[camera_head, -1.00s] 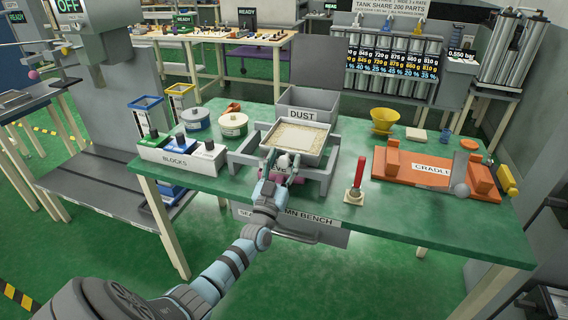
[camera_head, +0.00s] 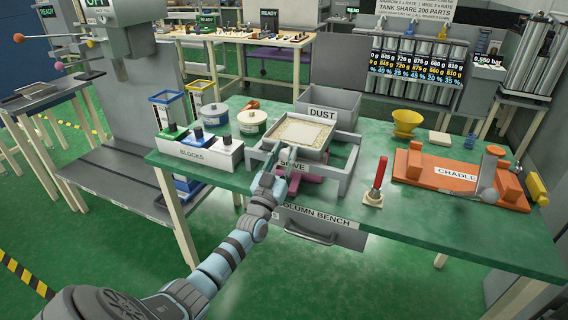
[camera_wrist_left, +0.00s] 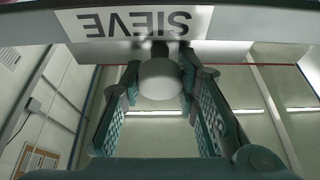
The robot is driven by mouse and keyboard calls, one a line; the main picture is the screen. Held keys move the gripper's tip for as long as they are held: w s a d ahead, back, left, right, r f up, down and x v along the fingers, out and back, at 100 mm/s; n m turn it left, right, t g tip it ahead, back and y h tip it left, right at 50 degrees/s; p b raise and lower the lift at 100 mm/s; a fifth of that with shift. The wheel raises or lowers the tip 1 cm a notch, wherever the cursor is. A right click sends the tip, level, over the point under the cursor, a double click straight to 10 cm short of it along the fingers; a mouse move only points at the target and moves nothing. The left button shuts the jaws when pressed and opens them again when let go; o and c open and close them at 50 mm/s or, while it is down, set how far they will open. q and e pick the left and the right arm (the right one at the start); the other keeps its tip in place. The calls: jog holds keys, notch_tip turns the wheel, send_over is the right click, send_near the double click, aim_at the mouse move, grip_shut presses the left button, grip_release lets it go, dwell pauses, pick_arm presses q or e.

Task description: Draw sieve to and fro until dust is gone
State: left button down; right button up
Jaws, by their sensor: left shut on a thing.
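The sieve (camera_head: 297,133) is a square grey-framed tray with a pale middle and tan dust around its edges. It sits in a grey rail frame (camera_head: 346,172) labelled SIEVE on the green bench, nearer the frame's left side. My left gripper (camera_head: 286,162) is at the sieve's near side. In the left wrist view, my left gripper (camera_wrist_left: 160,95) has its fingers either side of a pale round knob (camera_wrist_left: 160,78), shut on this sieve handle below the upside-down SIEVE label. The fingers partly hide the handle in the head view. My right gripper is out of view.
A grey DUST bin (camera_head: 325,104) stands behind the sieve. Two round tins (camera_head: 251,121) and a BLOCKS holder (camera_head: 197,155) are left. A red-handled tool (camera_head: 378,180), yellow funnel (camera_head: 405,122) and orange CRADLE (camera_head: 455,174) are right. The bench's front right is clear.

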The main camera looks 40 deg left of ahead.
pick_arm(q)
jog(key=shift+s+a, duration=0.25)
jog(key=shift+a, duration=0.65)
jog(key=c, duration=1.2)
grip_release()
jog(key=shift+c, duration=0.2)
jog(key=shift+s+f, duration=0.1)
jog(key=v, duration=1.1)
jog(key=shift+s, duration=0.35)
jog(key=shift+f, duration=0.1)
